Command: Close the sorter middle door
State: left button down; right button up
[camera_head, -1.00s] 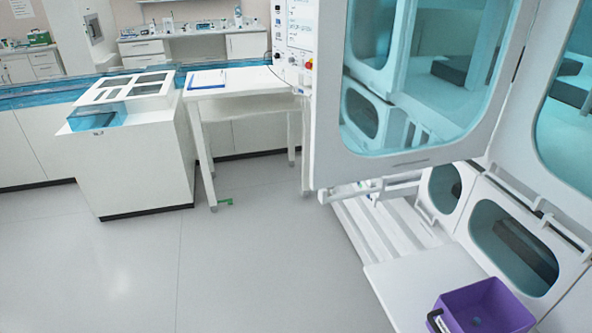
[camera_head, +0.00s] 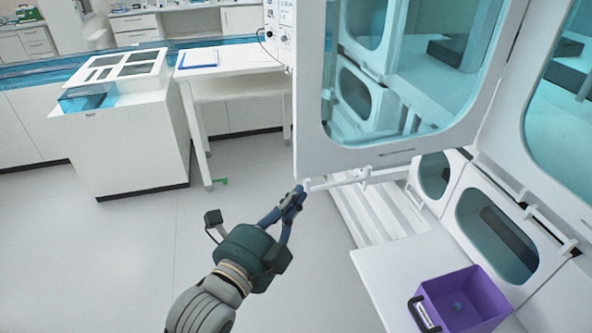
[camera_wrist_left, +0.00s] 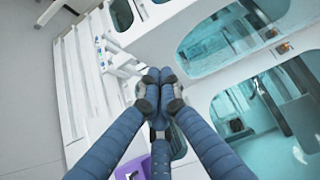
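A large white sorter door (camera_head: 400,157) with a teal window (camera_head: 400,85) stands swung out in the head view, its lower edge clear of the floor. I take it for the middle door; its label cannot be read. My left gripper (camera_head: 292,195) is just below the door's lower left corner, beside the end of a thin white bar (camera_head: 345,180). Its blue fingers are together with nothing visible between them, also in the left wrist view (camera_wrist_left: 158,76). Whether it touches the bar or door is unclear. My right gripper is out of view.
Lower sorter panels with teal windows (camera_head: 497,235) stand at the right. A purple bin (camera_head: 465,305) sits on a white surface (camera_head: 395,270) at the bottom right. A white table (camera_head: 235,85) and cabinet (camera_head: 125,145) stand at the left. The grey floor (camera_head: 110,270) between is open.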

aim_at(307, 163)
pick_arm(q)
jog(key=shift+w+p, duration=1.1)
jog(key=shift+w, duration=2.4)
jog(key=shift+d, duration=0.1)
